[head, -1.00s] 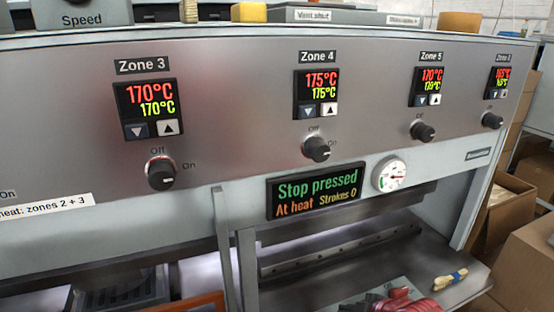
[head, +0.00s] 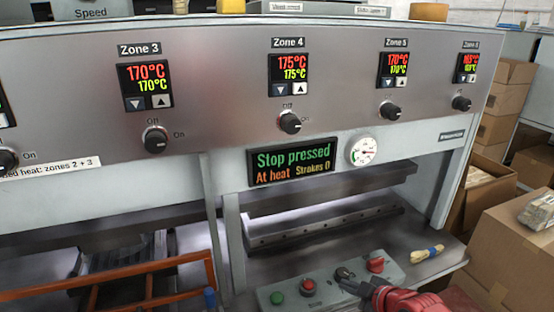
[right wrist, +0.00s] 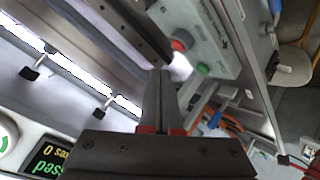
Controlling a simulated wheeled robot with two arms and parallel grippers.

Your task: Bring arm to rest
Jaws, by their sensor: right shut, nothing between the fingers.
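My right gripper (head: 352,286) is at the bottom of the head view, with a red body and dark fingers over the grey control panel (head: 330,289). In the right wrist view its fingers (right wrist: 160,85) are together and empty. The panel carries a green button (head: 277,298), a red button (head: 308,286), a black knob (head: 343,273) and a red mushroom button (head: 376,264). The fingers overlap the panel near the knob; I cannot tell whether they touch it. The display (head: 293,161) reads "Stop pressed", "At heat", "Strokes 0". My left gripper is not in view.
The press front (head: 220,100) spans the head view, with several zone displays and knobs. A brush (head: 427,252) lies right of the panel. An orange rail frame (head: 110,280) is at lower left. Cardboard boxes (head: 515,245) stand at the right.

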